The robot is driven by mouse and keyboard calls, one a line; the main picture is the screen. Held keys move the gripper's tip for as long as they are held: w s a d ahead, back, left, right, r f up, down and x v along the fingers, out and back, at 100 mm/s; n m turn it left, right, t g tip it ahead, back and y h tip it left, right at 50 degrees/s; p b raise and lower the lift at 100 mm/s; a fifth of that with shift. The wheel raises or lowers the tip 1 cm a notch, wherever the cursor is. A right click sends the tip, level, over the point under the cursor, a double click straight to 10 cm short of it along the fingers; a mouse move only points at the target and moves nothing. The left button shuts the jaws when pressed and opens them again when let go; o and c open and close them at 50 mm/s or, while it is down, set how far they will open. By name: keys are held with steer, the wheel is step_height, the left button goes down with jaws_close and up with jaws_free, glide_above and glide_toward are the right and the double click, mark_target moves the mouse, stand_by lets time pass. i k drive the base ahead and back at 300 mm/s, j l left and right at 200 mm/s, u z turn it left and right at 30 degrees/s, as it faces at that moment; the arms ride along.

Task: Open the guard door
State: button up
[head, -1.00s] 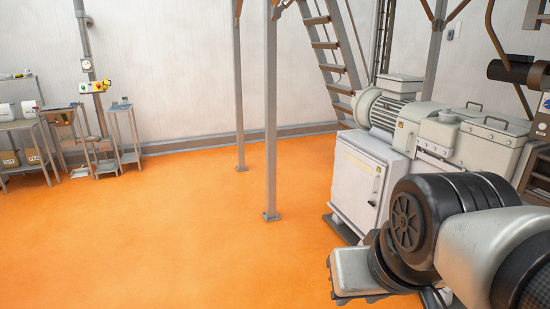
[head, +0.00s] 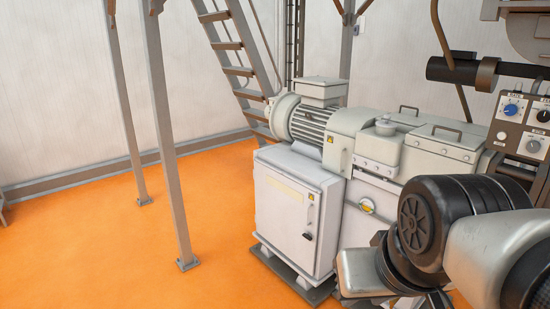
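A white cabinet door (head: 291,215) is on the front of the machine's base, with a dark handle (head: 309,220) and small yellow labels near its right edge. It looks shut. I cannot tell for sure that this is the guard door. The grey machine (head: 375,140) above has a motor (head: 311,118) and covers with handles (head: 445,133); these covers look closed. My arm fills the lower right and hides the machine's lower right part. My gripper is not in view.
Steel posts (head: 168,140) stand on the orange floor left of the machine, and a staircase (head: 240,70) rises behind. A control panel (head: 525,125) with knobs is at the right, below a dark cylinder (head: 470,72). Open floor (head: 80,250) lies at the left.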

mark_target(338, 150)
steer(key=i+u, duration=0.1)
steer(key=i, duration=0.7)
steer(key=i+l+u, duration=0.15)
steer(key=i, duration=0.65)
steer(key=i+z, duration=0.45)
steer(key=i, duration=0.5)
steer(key=i+l, duration=0.15)
steer(key=l, duration=0.2)
